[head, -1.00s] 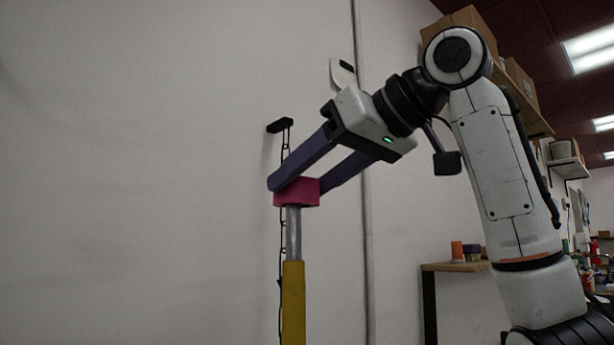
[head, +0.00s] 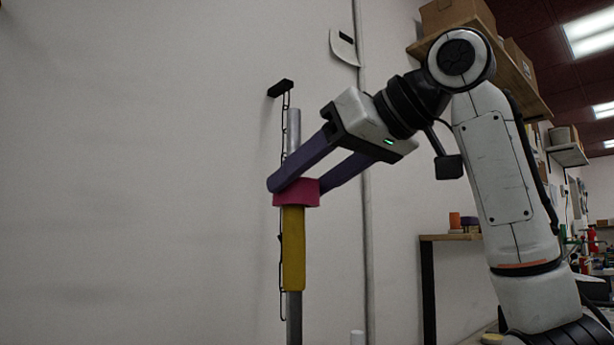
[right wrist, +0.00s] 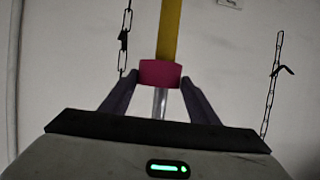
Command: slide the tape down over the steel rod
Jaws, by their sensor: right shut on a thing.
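A pink-red tape ring (head: 296,194) is around an upright steel rod (head: 293,130). Grey rod shows above the ring and, at the bottom, below a yellow section (head: 293,250) of the same post. The ring's lower edge is at the top of the yellow section; I cannot tell if they touch. My right gripper (head: 296,187) is shut on the tape with long purple fingers. In the right wrist view, the tape (right wrist: 160,73) is between the fingertips, with the yellow section above it in the picture and bare rod below. My left gripper is not in view.
A chain hangs from a black wall bracket (head: 281,88) close behind the rod. A vertical pipe (head: 366,230) runs along the wall to the right. A wooden shelf (head: 450,237) with small items stands further right. The space left of the rod is clear.

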